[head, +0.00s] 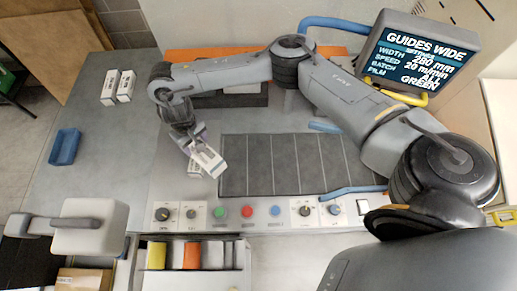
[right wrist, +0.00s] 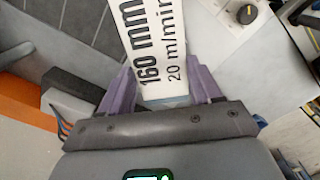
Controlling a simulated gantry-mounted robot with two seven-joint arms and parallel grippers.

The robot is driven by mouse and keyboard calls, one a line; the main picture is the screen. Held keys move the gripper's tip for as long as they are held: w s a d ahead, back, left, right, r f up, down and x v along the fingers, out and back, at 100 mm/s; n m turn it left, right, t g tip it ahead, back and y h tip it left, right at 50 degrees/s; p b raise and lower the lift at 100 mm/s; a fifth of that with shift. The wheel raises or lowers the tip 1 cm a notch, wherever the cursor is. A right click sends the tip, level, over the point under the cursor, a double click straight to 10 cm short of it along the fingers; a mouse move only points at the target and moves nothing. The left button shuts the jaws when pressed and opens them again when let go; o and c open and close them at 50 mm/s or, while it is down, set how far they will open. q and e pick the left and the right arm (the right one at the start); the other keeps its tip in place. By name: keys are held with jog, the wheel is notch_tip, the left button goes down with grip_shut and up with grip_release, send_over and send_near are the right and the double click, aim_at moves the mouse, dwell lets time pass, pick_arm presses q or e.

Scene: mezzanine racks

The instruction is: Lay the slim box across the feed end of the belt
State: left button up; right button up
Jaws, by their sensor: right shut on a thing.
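My right gripper (head: 201,141) is shut on a slim white box (head: 209,160) at the left end of the dark belt (head: 300,165). The box is tilted in the head view, and its lower end reaches near the belt's left edge. In the right wrist view, the slim box (right wrist: 155,45) sits between the purple fingers and shows "160 mm" and "20 m/min". A second white piece (head: 194,169) shows just behind and left of the held box; I cannot tell whether it is a separate box. My left gripper is not in view.
Two white boxes (head: 117,87) stand at the back left, with a blue tray (head: 65,147) in front of them. A screen (head: 422,57) reads "GUIDES WIDE", width 280 mm. Blue guides (head: 352,191) flank the belt. A knob-and-button panel (head: 260,212) runs along the front.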

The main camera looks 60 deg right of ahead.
jog(key=s+d+f+m+b, duration=0.2)
jog(key=d+f+m, duration=0.1)
jog(key=d+f, duration=0.45)
jog(key=s+d+f+m+b, duration=0.1)
jog(key=s+d+f+m, duration=0.2)
jog(key=d, duration=0.5)
jog(key=s+d+f+m+b, duration=0.1)
jog(key=s+d+f+b, duration=0.1)
jog(key=s+d+f, duration=0.5)
jog(key=s+d+m+b, duration=0.1)
jog(key=s+d+m, duration=0.15)
jog(key=d, duration=0.75)
jog(key=shift+w+a+f+b, duration=0.1)
jog(key=shift+a+f+b, duration=0.65)
jog(key=shift+a+f, duration=4.6)
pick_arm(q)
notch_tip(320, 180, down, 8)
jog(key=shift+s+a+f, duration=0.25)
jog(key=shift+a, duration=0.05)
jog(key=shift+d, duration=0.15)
pick_arm(e)
jog(key=shift+f, duration=0.1)
jog(key=o, duration=1.3)
